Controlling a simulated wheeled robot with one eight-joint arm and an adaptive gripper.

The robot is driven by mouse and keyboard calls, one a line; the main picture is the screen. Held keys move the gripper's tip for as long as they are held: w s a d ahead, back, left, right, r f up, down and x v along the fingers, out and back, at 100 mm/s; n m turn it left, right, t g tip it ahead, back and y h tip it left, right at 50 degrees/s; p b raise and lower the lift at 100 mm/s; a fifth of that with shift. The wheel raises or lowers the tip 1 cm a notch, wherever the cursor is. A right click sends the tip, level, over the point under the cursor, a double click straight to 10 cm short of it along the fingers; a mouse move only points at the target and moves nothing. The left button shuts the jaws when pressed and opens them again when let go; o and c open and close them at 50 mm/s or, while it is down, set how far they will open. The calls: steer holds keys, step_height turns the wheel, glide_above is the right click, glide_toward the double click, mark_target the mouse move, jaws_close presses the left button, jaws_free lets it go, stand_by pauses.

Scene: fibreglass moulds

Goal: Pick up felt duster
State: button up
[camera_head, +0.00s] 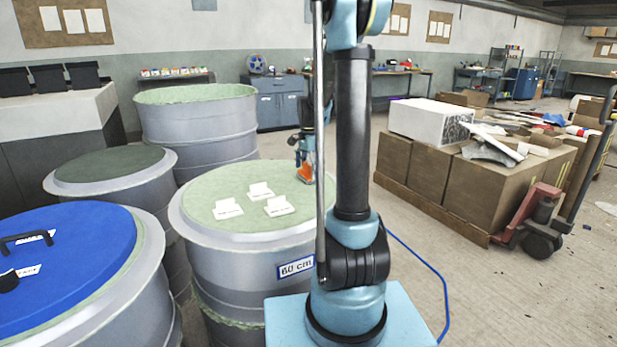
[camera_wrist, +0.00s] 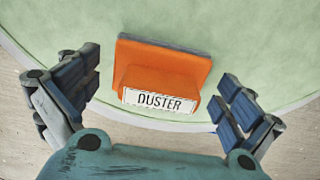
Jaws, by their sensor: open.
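The felt duster (camera_wrist: 165,72) is an orange block with a grey felt edge and a label reading "DUSTER". In the wrist view it sits on the pale green top of a round mould (camera_wrist: 50,25), near its rim. My gripper (camera_wrist: 160,98) is open, with one finger to the left and one to the right of the duster, apparently not touching it. In the head view the orange duster (camera_head: 306,171) shows at the far right edge of the green top, just under my gripper (camera_head: 305,160); my arm stands close by on the right.
White cards (camera_head: 257,192) lie on the same green top, left of the duster. A blue-lidded drum (camera_head: 75,255), a dark-topped drum (camera_head: 112,165) and a tall green-rimmed drum (camera_head: 200,125) stand around it. Boxes on a pallet (camera_head: 440,170) stand to the right, with open floor before them.

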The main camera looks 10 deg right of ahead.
mark_target(308, 163)
steer(key=shift+c, duration=0.2)
steer(key=c, duration=1.2)
steer(key=shift+r, duration=0.15)
step_height(308, 163, up, 10)
steer(key=shift+f, duration=0.1)
steer(key=o, duration=0.4)
steer(key=shift+a, duration=0.1)
steer(key=shift+c, duration=0.5)
